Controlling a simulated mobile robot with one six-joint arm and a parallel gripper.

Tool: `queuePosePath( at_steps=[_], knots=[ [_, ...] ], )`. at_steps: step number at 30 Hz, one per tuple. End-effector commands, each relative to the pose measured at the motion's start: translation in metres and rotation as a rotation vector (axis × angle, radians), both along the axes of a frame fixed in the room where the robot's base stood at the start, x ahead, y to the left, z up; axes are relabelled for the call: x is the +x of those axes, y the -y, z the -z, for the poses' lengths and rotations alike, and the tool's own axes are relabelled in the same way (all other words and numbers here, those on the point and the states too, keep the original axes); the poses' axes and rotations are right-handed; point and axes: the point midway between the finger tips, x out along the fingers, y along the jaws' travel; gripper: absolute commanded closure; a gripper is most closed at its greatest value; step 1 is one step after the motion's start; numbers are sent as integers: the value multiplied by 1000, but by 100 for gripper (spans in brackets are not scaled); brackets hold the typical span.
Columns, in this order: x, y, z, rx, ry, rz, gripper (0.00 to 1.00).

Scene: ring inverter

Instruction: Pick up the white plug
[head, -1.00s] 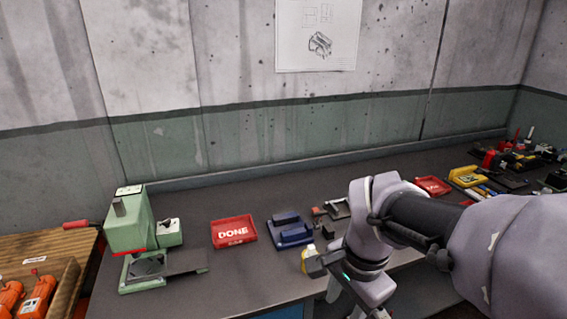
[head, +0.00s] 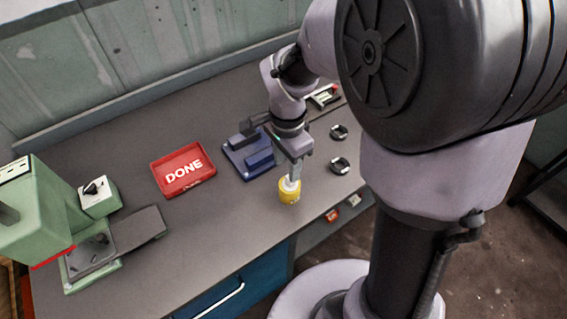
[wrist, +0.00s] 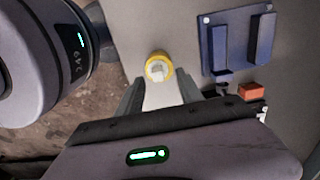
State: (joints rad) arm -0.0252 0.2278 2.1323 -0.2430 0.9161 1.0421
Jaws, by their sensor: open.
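The white plug (head: 291,183) shows as a small white part rising from a yellow ring-shaped base (head: 289,195) near the front edge of the bench. In the wrist view the white plug (wrist: 158,71) sits inside the yellow ring (wrist: 159,56), with a pale strip running back from it between the fingers. My gripper (head: 295,170) is open and points down right over the plug. In the wrist view my gripper (wrist: 160,92) has one finger on each side of the pale strip. I cannot tell whether a finger touches the plug.
A blue fixture (head: 249,153) stands close behind and left of the plug. A red DONE tray (head: 183,169) and a green press (head: 45,215) are farther left. Black round parts (head: 340,165) lie to the right. The bench between tray and front edge is clear.

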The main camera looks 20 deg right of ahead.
Motion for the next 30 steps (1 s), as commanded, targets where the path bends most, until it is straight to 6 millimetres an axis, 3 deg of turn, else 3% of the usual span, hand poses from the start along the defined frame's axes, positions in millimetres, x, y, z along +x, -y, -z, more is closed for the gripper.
queuePosePath(
  at_steps=[5, 11, 17, 24, 30],
  knots=[
    [-2, 3, 18, 0, 0, 1, 56],
    [-5, 9, 57, 0, 0, -1, 56],
    [-4, 8, 56, 0, 2, -1, 56],
    [-4, 8, 55, 0, 2, -1, 100],
    [-4, 8, 55, 0, 2, -1, 100]
  ],
)
